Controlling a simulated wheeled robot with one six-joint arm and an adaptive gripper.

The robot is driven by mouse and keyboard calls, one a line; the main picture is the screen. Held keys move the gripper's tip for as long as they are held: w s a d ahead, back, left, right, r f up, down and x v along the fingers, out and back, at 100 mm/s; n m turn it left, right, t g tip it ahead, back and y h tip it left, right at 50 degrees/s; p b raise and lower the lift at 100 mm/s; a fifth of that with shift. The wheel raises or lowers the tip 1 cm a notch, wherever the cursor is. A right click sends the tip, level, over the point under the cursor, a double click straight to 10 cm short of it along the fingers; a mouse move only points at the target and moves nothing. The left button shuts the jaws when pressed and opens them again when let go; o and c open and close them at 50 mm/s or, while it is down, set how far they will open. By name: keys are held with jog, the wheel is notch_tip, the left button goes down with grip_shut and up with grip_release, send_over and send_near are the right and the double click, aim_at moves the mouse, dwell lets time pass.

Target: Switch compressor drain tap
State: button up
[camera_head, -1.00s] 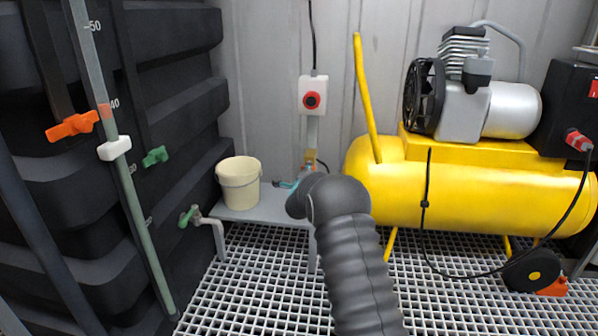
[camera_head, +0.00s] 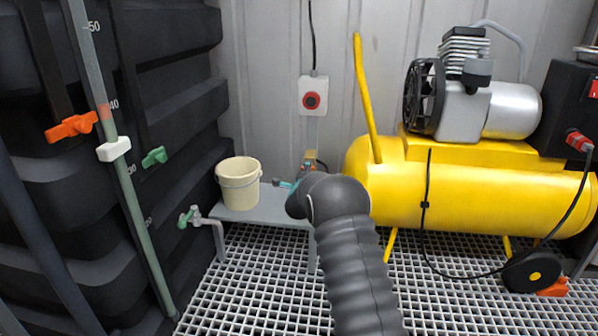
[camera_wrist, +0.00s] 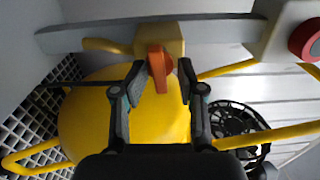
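An orange tap handle (camera_wrist: 157,70) sits on a yellow valve body (camera_wrist: 160,38) on a grey bar in the wrist view. My gripper (camera_wrist: 160,84) is open, with one finger on each side of the handle and a visible gap to both. In the head view the yellow valve body (camera_head: 310,155) shows just above my arm, below the red-knobbed box, and my arm hides part of the tap. The yellow compressor (camera_head: 470,200) stands to the right. Another orange part (camera_head: 553,287) lies low by its wheel; whether it is a tap I cannot tell.
A cream bucket (camera_head: 239,184) stands on a grey shelf (camera_head: 265,208) left of my arm. A box with a red knob (camera_head: 312,98) is above the valve. The black tank (camera_head: 180,100) at left has orange and green taps. Metal grating (camera_head: 255,270) covers the floor.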

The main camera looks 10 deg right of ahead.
jog(key=v, duration=1.2)
dwell(0.3)
